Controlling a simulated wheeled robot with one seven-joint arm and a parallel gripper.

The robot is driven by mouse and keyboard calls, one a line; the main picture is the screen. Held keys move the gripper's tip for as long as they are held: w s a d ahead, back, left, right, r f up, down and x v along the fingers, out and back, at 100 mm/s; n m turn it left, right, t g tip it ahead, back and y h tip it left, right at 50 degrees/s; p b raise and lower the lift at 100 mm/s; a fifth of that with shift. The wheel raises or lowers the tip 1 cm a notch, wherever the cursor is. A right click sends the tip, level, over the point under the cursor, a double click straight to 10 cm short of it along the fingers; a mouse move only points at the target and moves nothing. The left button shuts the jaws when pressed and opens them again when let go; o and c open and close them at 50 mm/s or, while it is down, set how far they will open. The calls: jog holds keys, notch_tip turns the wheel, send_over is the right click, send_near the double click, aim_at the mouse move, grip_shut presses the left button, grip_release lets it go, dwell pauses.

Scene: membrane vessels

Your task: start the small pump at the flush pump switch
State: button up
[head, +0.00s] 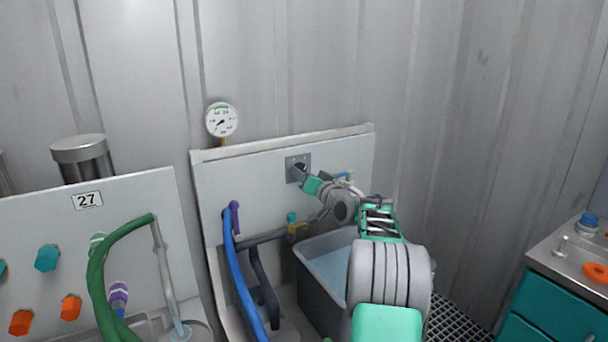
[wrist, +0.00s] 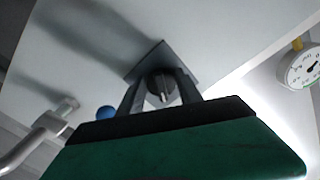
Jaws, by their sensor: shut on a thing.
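The flush pump switch is a dark round knob on a square grey plate (head: 291,170), mounted on the white panel (head: 255,180) in the head view. In the wrist view the knob (wrist: 161,84) shows between my two fingers, with a pale mark on its face. My gripper (head: 303,175) reaches the plate from the right in the head view. In the wrist view my gripper (wrist: 160,92) is shut on the knob, one finger on each side. The small pump itself cannot be made out for certain.
A pressure gauge (head: 222,119) stands above the panel's top edge. A grey tank of liquid (head: 312,285) sits below my arm. Blue hose (head: 240,285) and green hose (head: 97,270) hang to the left. A teal cabinet (head: 560,300) stands at the right.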

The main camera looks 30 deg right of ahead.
dwell(0.3)
jog(key=o, duration=1.4)
jog(key=shift+c, duration=0.2)
jog(key=shift+s, duration=0.1)
jog(key=s, duration=0.7)
jog(key=shift+s+a, duration=0.2)
jog(key=shift+s, duration=0.1)
